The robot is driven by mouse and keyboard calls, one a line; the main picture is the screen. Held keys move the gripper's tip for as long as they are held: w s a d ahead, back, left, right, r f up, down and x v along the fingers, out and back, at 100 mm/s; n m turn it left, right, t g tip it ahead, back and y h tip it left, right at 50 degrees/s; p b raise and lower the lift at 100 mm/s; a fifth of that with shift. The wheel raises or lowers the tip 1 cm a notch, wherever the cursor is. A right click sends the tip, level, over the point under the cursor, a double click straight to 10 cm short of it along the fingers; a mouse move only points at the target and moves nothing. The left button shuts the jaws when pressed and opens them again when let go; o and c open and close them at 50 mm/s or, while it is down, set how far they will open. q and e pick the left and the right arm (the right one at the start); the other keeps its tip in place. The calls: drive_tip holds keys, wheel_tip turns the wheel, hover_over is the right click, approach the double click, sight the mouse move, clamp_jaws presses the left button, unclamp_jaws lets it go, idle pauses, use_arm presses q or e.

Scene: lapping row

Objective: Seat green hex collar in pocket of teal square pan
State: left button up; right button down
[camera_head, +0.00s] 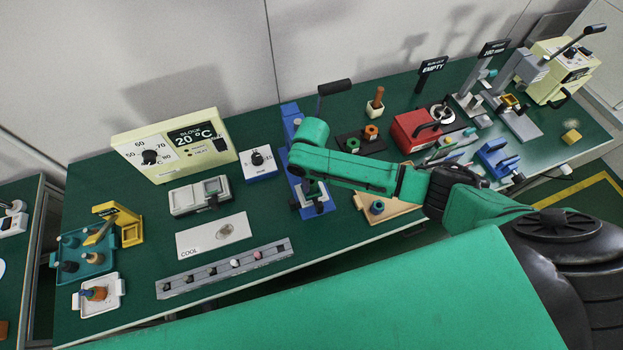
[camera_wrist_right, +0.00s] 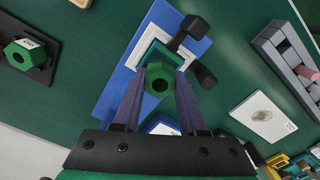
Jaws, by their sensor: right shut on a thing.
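My right gripper (camera_wrist_right: 160,86) is shut on a green hex collar (camera_wrist_right: 159,78), one finger on each side, with the collar's round bore facing the wrist camera. The collar is over a pale square seat (camera_wrist_right: 147,52) on a blue fixture (camera_wrist_right: 198,44). I cannot tell whether it touches the seat. In the head view my right gripper (camera_head: 311,186) is low at the blue fixture (camera_head: 290,112), and my arm partly hides it. A teal tray (camera_head: 104,263) with several pegs is at far left; I cannot tell whether it is the teal square pan. My left gripper is out of view.
Black handles (camera_wrist_right: 193,27) stand close beside the collar. Another green hex piece (camera_wrist_right: 17,57) sits on a dark plate at left. A grey slotted rail (camera_head: 190,284) and white COOL plate (camera_head: 196,242) lie left of the fixture. A wooden tray (camera_head: 400,214) lies right.

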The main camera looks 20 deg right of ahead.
sight(312, 184)
drive_tip(key=shift+f+b, duration=0.7)
drive_tip(key=shift+f, duration=0.4)
drive_tip(key=shift+c, duration=1.9)
unclamp_jaws()
wheel_tip(312, 184, up, 15)
drive_tip(key=b, duration=0.1)
drive_tip(key=shift+f, duration=0.15)
drive_tip(key=shift+s+f, duration=0.1)
